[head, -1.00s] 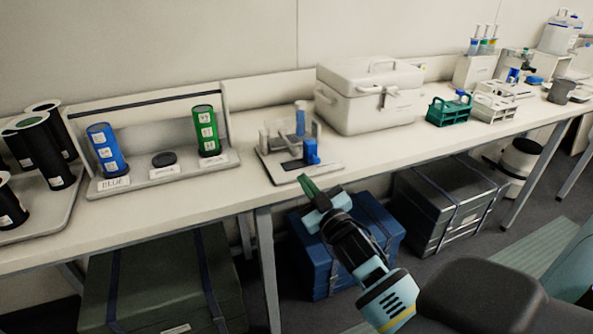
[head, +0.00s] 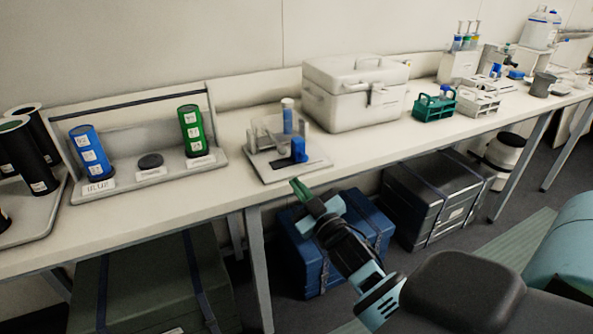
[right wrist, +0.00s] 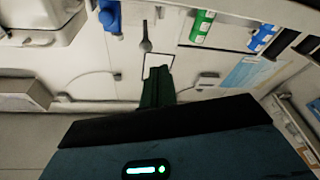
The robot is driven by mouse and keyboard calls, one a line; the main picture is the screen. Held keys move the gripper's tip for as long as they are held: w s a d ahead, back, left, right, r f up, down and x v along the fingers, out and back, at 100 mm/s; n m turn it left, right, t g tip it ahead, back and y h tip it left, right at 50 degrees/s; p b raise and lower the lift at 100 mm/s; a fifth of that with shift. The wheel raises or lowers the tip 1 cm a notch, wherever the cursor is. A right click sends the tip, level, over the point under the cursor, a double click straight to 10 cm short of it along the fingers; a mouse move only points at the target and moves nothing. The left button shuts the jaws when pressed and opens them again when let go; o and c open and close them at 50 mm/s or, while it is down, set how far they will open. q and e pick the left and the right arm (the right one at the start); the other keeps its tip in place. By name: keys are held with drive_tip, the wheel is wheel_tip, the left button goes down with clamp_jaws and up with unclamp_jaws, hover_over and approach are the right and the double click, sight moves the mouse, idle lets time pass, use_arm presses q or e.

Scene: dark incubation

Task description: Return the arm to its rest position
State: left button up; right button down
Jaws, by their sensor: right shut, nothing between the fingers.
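My right gripper (head: 297,186) is shut and empty, in front of the bench's front edge. Its green fingers show together in the right wrist view (right wrist: 157,84). The arm behind it comes up from the lower right of the head view. My left gripper is not in view.
The bench (head: 130,214) runs across the head view. It bears a rack with a blue cylinder (head: 90,152) and a green cylinder (head: 194,132), a small stand (head: 262,164), a white cooler box (head: 350,95) and a green tube rack (head: 432,107). Blue (head: 318,270) and grey (head: 425,195) cases stand below.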

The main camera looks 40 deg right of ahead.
idle(0.3)
